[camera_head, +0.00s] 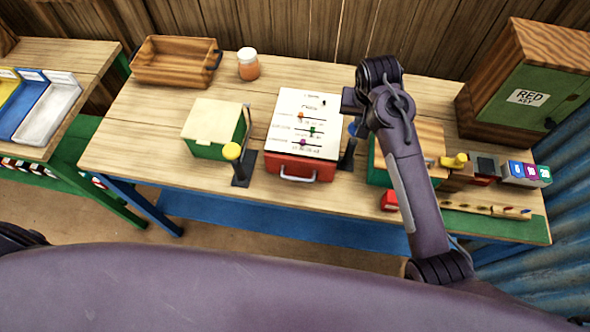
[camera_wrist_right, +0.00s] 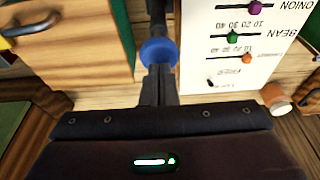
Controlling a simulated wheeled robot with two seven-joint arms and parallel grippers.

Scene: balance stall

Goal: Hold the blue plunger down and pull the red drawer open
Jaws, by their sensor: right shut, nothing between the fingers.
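The red drawer (camera_head: 315,172) with its silver handle (camera_head: 298,178) forms the front of a box under a white slider panel (camera_head: 310,110); it looks closed. The blue plunger (camera_head: 353,129) stands just right of that box, partly hidden by my right arm. In the right wrist view the blue knob (camera_wrist_right: 158,52) is straight ahead at the fingertips. My right gripper (camera_wrist_right: 158,72) is shut and empty, its fingers overlapping the knob; I cannot tell whether they touch it or whether it is pressed. My left gripper is not in view.
A yellow-topped plunger (camera_head: 232,151) and a green box (camera_head: 212,128) stand left of the drawer. A jar (camera_head: 248,64) and wooden tray (camera_head: 172,62) are behind. A green cabinet labelled RED KEY (camera_head: 530,97) is at the right. The table is clear before the drawer.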

